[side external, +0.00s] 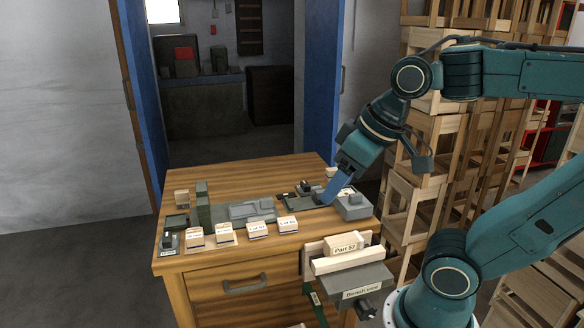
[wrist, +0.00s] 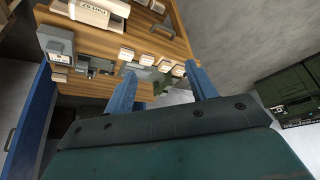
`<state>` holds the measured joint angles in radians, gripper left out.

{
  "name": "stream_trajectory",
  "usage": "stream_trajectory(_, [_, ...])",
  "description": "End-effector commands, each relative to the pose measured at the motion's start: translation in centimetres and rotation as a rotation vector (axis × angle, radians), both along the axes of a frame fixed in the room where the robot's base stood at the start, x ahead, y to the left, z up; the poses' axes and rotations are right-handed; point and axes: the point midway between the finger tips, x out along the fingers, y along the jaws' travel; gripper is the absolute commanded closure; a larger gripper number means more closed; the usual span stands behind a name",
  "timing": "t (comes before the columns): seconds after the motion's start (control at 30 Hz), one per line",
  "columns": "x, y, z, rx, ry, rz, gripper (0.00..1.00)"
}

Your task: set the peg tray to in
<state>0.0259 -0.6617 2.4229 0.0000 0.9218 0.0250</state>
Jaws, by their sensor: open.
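No label marks the peg tray, and I cannot tell for certain which piece it is. A flat grey fixture (side external: 232,211) with a raised rectangular part lies along the middle of the bench. A low dark green piece (side external: 292,200) lies at its right end, close to my gripper. My gripper (side external: 329,199) points down and left over the right part of the bench, beside a grey box (side external: 355,207). In the wrist view my two blue fingers (wrist: 160,70) are spread apart with nothing held between them. Their contact with anything below cannot be told.
Several labelled blocks (side external: 224,234) stand along the front of the wooden bench (side external: 180,258). A green upright block (side external: 203,204) stands at the left. A bench vise (side external: 360,282) with a labelled part (side external: 343,244) juts from the front right. Wooden crates (side external: 410,200) are stacked behind.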

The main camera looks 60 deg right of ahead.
Motion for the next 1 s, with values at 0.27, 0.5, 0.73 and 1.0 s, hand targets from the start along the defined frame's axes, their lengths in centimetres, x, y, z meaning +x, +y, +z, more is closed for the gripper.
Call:
stream_trajectory(0.27, [5.1, -1.7, 1.9, 0.028, 0.073, -0.113, 0.44])
stream_trajectory(0.5, [9.9, -3.8, 2.6, 0.054, 0.139, -0.219, 0.44])
stream_trajectory(0.73, [14.6, -6.3, 2.3, 0.078, 0.201, -0.320, 0.44])
stream_trajectory(1.0, [19.8, -9.9, 0.5, 0.109, 0.272, -0.439, 0.44])
